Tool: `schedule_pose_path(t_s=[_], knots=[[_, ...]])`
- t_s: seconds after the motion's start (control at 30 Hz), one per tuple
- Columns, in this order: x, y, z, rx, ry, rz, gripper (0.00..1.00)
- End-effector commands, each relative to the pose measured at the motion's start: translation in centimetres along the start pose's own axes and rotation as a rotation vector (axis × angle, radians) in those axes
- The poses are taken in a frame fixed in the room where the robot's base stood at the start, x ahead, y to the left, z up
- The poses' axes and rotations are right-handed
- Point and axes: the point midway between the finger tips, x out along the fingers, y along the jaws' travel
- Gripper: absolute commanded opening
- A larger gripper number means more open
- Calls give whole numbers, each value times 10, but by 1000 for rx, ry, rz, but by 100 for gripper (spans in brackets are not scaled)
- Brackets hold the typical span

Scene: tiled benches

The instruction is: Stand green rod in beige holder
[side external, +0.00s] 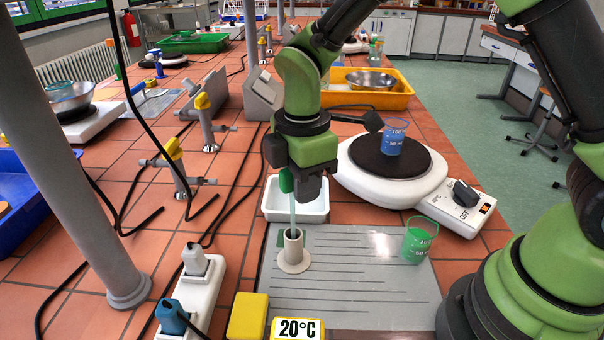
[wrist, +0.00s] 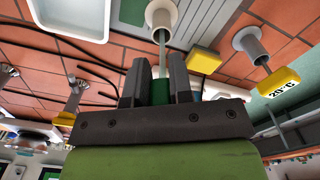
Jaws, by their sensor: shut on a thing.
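The green rod (side external: 292,212) hangs upright below my gripper (side external: 293,180), a thin pale green shaft with a darker green top. My gripper is shut on that green top, which also shows between the fingers in the wrist view (wrist: 160,90). The beige holder (side external: 293,258) is an upright tube on a round base on the grey board. The rod's lower end is at the holder's opening and appears to be just inside it; how deep is hidden. In the wrist view the shaft meets the holder (wrist: 161,12) at the top.
A green beaker (side external: 418,243) stands right on the grey board (side external: 350,290). Behind are a white tray (side external: 297,207) and a hotplate (side external: 400,180) with a blue beaker (side external: 393,137). A power strip (side external: 200,290), yellow block (side external: 248,316) and grey post (side external: 90,190) are left and in front.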

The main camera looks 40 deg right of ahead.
Motion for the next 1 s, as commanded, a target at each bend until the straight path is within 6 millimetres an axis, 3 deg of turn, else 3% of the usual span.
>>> schedule_pose_path(t_s=[0.53,0.9,0.93,1.0], knots=[[22,0,0,1,0,-1,0],[24,0,0,1,0,0,0],[24,0,0,1,1,0,27],[24,0,0,1,1,0,43]])
